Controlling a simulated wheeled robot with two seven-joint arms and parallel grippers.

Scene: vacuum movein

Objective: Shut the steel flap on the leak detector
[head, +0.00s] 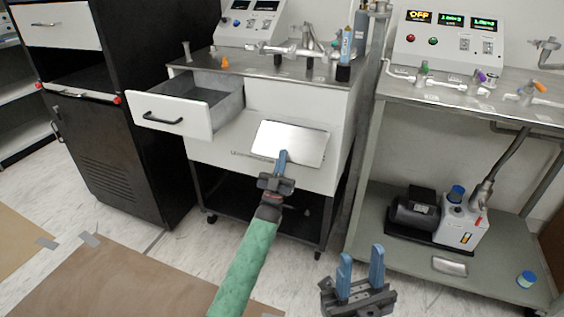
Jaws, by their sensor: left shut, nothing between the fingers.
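The leak detector looks to be the white cabinet (300,98) on a dark wheeled frame, left of centre. Its steel flap (290,138) is a bright, tilted plate on the lower front. I cannot tell its exact angle from the front. My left gripper (283,158), on the green-sleeved arm, is shut and empty. Its blue fingertips overlap the flap's lower edge in the picture; whether they touch is unclear. My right gripper (361,268) is open and empty, low in front, away from the cabinet, with its blue fingers pointing up.
A drawer (172,122) stands pulled out left of the flap. Pipe fittings and a control box (250,22) sit on the cabinet's top. A steel cart (465,92) with a pump (460,222) stands at right. A black rack (125,150) stands at left.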

